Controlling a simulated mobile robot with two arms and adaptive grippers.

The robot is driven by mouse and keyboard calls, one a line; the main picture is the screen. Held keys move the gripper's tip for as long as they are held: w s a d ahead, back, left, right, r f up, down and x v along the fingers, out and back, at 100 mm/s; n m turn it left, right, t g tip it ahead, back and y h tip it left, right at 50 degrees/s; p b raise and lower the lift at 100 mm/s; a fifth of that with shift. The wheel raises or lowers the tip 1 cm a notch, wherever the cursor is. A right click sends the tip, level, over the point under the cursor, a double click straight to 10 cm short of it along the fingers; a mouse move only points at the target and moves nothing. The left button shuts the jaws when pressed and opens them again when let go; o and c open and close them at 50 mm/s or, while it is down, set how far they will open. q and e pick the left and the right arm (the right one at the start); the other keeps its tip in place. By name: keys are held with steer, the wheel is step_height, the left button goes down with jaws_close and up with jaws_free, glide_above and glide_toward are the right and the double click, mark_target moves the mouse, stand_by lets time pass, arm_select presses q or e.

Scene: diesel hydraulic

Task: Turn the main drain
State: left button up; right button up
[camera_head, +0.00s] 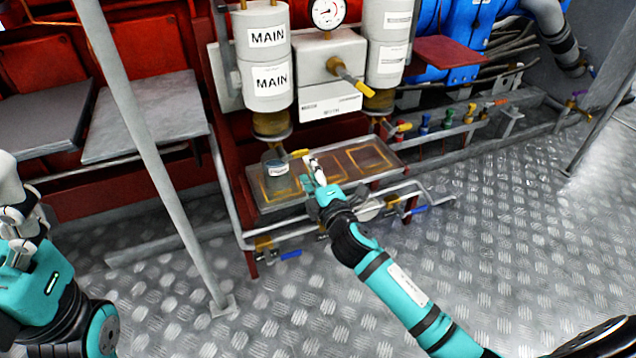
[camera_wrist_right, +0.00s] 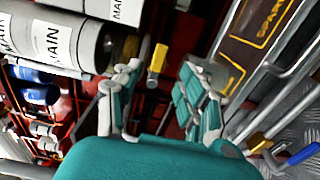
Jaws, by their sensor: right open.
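Two white MAIN filter canisters (camera_head: 266,82) hang over a metal tray. A yellow drain handle (camera_head: 299,153) sticks out below them, just beyond my right gripper (camera_head: 315,170). In the right wrist view the yellow handle (camera_wrist_right: 157,59) lies across the gap of my right gripper (camera_wrist_right: 163,75), which is open. The handle appears just ahead of the fingertips; I cannot tell whether they touch it. The MAIN canister also shows in this view (camera_wrist_right: 45,38). My left gripper (camera_head: 20,222) is at the far left, away from the filters; its finger opening is unclear.
A small labelled cup (camera_head: 275,167) stands on the tray (camera_head: 262,208), beside my right gripper. Another yellow handle (camera_head: 366,89) is higher up. Pipes with blue handles (camera_head: 291,255) run below the tray. A grey post (camera_head: 160,165) stands left.

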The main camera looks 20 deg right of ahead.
steer(key=s, duration=0.5)
steer(key=shift+d, duration=0.1)
steer(key=shift+w, duration=0.1)
